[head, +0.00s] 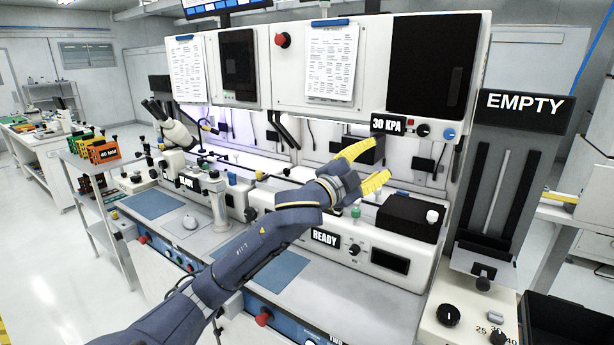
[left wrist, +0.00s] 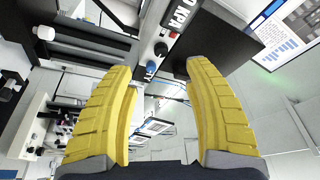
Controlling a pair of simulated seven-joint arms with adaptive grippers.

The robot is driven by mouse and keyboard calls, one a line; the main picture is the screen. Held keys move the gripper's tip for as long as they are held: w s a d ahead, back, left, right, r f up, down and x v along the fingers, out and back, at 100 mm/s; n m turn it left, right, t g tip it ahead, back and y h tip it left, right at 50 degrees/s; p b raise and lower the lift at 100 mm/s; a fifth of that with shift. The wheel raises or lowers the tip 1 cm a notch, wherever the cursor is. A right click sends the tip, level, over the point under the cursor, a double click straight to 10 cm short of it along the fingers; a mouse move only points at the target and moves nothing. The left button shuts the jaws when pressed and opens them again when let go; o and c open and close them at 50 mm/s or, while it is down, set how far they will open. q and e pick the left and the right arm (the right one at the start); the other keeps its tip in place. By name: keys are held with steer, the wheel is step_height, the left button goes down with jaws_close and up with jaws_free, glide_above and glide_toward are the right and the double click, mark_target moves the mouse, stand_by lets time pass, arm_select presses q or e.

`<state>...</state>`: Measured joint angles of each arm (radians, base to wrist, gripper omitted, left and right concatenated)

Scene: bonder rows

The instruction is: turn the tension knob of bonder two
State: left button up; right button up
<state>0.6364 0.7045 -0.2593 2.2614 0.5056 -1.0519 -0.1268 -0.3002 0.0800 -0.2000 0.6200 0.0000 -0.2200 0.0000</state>
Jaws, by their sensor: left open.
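My left gripper (head: 372,166) is open and empty, with its yellow fingers spread in front of the bonder marked READY (head: 325,238). The fingers are below the panel with the 30 KPA display (head: 388,124). Right of that display are a small black knob (head: 422,130) and a blue knob (head: 449,134). The blue knob (left wrist: 151,68) shows between the fingertips in the left wrist view, apart from both fingers. I see no label naming a tension knob or bonder two, so I cannot tell which knob is meant. My right gripper is not in view.
A black block (head: 408,215) with a white knob sits on the bonder below the fingers. A tall unit marked EMPTY (head: 525,104) stands at the right, with a black dial (head: 448,315) at its base. Another bonder with a microscope (head: 177,130) stands to the left.

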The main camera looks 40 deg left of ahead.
arm_select(q)
steer(key=w+a+f+m+g+y, duration=0.1)
steer(key=a+f+y, duration=0.4)
steer(key=a, duration=0.6)
steer(key=w+a+f+m+g+y, duration=0.1)
steer(key=w+a+f+y, duration=0.3)
steer(key=a, duration=0.7)
steer(key=shift+a+f+g+y, duration=0.35)
steer(key=shift+f+g+y, duration=0.25)
steer(key=shift+f+y, duration=0.6)
steer(key=shift+r, duration=0.1)
